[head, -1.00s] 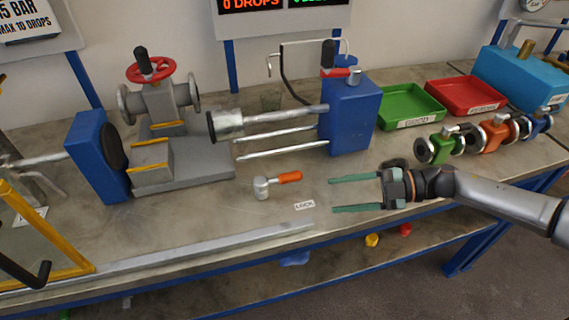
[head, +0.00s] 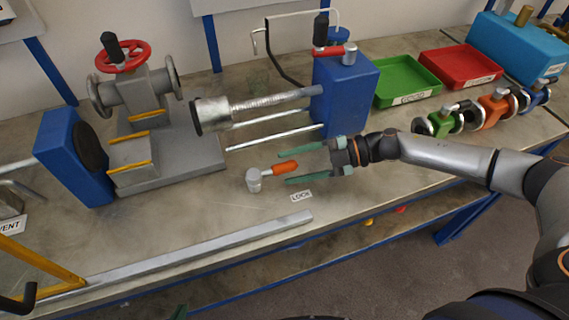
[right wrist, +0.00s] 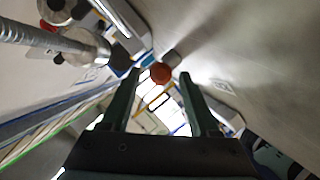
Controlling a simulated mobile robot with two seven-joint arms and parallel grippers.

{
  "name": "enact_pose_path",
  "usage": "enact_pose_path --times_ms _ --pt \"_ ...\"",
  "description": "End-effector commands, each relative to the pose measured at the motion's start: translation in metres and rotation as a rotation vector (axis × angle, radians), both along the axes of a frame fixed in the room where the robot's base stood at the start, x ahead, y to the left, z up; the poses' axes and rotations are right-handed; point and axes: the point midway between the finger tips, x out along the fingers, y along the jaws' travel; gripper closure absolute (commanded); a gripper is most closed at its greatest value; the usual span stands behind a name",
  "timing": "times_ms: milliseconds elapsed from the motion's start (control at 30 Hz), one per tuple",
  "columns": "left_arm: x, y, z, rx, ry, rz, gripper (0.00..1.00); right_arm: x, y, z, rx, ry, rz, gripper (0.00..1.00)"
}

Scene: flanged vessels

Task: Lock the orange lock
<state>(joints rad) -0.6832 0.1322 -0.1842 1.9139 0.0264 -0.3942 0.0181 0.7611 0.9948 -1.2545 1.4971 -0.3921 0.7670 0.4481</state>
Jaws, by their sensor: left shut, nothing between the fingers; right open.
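The orange lock (head: 254,181) has a grey metal head and an orange handle pointing right. It is on the bench beside the LOCK label (head: 301,196). My right gripper (head: 284,167) is open, its green fingers on either side of the handle's end, not closed on it. In the right wrist view the round orange handle end (right wrist: 160,73) shows between the fingertips (right wrist: 160,80). Contact with either finger cannot be made out. A small green tip of my left gripper (head: 180,312) shows at the bottom edge; it is shut and empty.
A blue block with rods (head: 345,95) stands behind the lock. A vessel with a red handwheel (head: 123,57) stands left. Green (head: 408,82) and red (head: 460,68) trays and several flanged valves (head: 437,121) are at right. A metal bar (head: 200,248) lies along the front edge.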

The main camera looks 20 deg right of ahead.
Motion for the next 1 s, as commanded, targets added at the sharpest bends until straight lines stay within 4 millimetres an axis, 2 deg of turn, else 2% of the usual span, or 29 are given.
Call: enact_pose_path --times_ms 33,200,533,1000 --pt "0.000 0.000 0.002 0.000 -0.001 0.000 1.00 0.002 0.007 -0.001 0.001 0.000 0.001 0.39" --pt "0.001 0.000 0.003 -0.001 -0.003 0.000 1.00 0.005 0.019 -0.006 -0.001 0.000 -0.001 0.39" --pt "0.003 0.000 0.004 -0.001 -0.005 0.000 1.00 0.006 0.021 -0.007 -0.001 0.000 -0.001 0.40" --pt "0.003 0.000 0.004 -0.001 -0.006 0.001 1.00 0.006 0.021 -0.007 -0.001 0.000 -0.001 0.93"
